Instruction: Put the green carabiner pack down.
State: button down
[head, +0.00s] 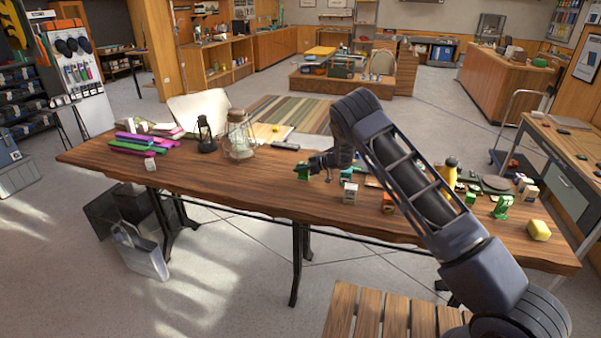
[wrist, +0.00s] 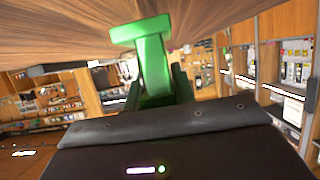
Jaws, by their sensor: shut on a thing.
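My gripper (head: 316,166) is over the wooden table, near its middle. It is shut on the green carabiner pack (head: 301,172), which shows at the left end of the gripper in the head view. In the wrist view the green pack (wrist: 153,62) is between the two dark fingers. Its wider end is close to the brown wood surface at the top of that view. I cannot tell whether it touches the table.
The table (head: 270,193) has open wood in front of the gripper. A lantern (head: 239,138) and a smaller black lantern (head: 206,137) stand to the left. Small boxes, including a white one (head: 349,192) and an orange one (head: 388,203), stand to the right, with a yellow block (head: 538,230) farther right.

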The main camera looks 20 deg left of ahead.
jog(key=shift+f, duration=0.9)
jog(key=shift+f, duration=0.1)
jog(key=c, duration=1.2)
grip_release()
jog(key=shift+o, duration=0.2)
jog(key=v, duration=1.2)
